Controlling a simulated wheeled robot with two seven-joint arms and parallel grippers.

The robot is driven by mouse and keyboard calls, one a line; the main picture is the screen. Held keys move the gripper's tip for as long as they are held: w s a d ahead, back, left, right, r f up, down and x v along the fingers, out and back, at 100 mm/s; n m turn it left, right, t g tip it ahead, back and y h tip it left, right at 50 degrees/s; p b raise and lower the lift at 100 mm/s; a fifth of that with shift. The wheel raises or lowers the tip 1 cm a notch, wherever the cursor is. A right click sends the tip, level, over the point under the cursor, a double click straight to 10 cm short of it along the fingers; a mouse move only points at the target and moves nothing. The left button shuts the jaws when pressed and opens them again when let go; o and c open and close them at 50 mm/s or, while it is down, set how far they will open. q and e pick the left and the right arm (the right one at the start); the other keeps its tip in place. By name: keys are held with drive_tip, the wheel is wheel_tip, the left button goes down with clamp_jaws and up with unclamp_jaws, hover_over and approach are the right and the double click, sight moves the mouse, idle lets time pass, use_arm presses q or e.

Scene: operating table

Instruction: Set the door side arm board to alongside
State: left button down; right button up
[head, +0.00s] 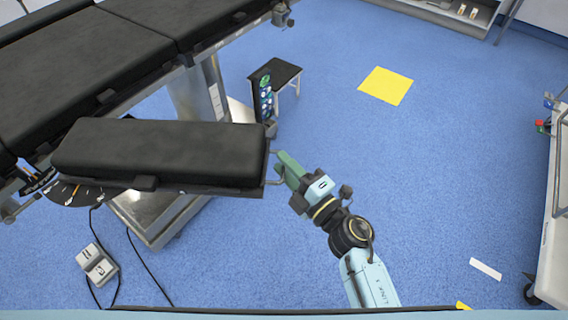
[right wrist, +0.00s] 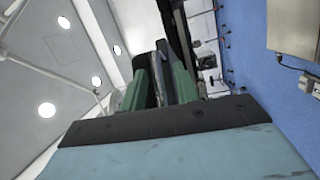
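The door side arm board (head: 160,150) is a long black padded board in the head view. It sticks out to the right from its joint near the table, at an angle to the table's long edge. A metal handle (head: 274,183) sits at its free right end. My right gripper (head: 280,163) is at this handle, its green fingers close together around the bar. The right wrist view shows the fingers (right wrist: 160,85) with a narrow grey and dark part between them; the grip is partly hidden. My left gripper is not in view.
The operating table (head: 95,60) fills the upper left. A dial (head: 70,193) sits under the board's left end. A foot pedal (head: 97,264) with cables lies below. A small black-topped stool (head: 285,72) stands beyond.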

drive_tip(key=shift+w+a+r, duration=0.1)
drive_tip(key=shift+w+a, duration=0.2)
drive_tip(key=shift+c, duration=0.3)
clamp_jaws()
